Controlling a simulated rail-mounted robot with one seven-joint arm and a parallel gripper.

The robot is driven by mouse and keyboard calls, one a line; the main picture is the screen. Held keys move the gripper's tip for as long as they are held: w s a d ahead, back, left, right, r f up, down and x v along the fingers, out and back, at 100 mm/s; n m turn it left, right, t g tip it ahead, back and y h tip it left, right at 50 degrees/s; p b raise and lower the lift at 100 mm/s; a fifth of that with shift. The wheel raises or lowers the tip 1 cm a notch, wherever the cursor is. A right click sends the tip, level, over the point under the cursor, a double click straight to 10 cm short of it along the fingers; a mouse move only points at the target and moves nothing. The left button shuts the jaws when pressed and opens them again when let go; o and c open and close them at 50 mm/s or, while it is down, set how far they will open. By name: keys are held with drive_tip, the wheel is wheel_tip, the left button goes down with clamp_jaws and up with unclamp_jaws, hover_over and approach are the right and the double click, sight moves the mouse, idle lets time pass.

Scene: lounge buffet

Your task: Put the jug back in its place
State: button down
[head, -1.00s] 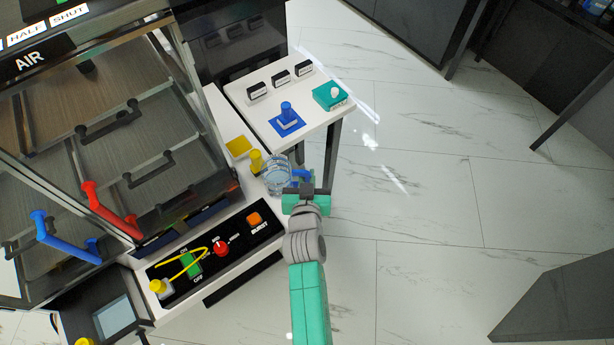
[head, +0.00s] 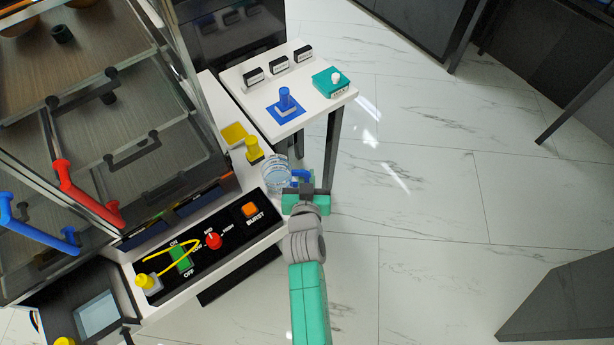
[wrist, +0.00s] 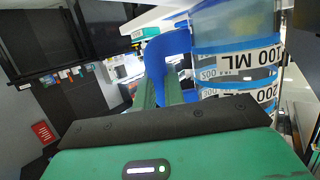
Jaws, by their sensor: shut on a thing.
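The jug (head: 276,174) is a clear cylinder with blue bands and a blue handle. In the wrist view the jug (wrist: 235,65) shows upside-down volume labels, and its blue handle (wrist: 155,50) lies between my fingers. My gripper (head: 303,183) is shut on the handle and holds the jug at the right edge of the white counter, beside a yellow peg (head: 254,149). Whether the jug touches the counter is unclear. A yellow square (head: 235,133) lies behind the peg. A blue square (head: 286,108) with a blue peg on it is on the white side table.
The side table (head: 312,104) also holds a teal box (head: 333,83) and several black-and-white labels along its back. A control panel (head: 205,245) with switches lies left of my arm. A glass cabinet (head: 110,120) with red and blue handles stands at left. Open floor lies right.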

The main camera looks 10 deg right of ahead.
drive_tip(key=shift+f+b, duration=0.55)
drive_tip(key=c, duration=1.6)
unclamp_jaws()
drive_tip(key=shift+c, duration=0.2)
drive_tip(key=shift+s+f, duration=0.1)
drive_tip(key=shift+f, duration=0.2)
drive_tip(key=shift+s+r, duration=0.1)
drive_tip(key=shift+p+v, duration=1.15)
drive_tip(key=shift+v, duration=1.75)
drive_tip(key=o, duration=0.6)
drive_tip(key=shift+c, duration=0.2)
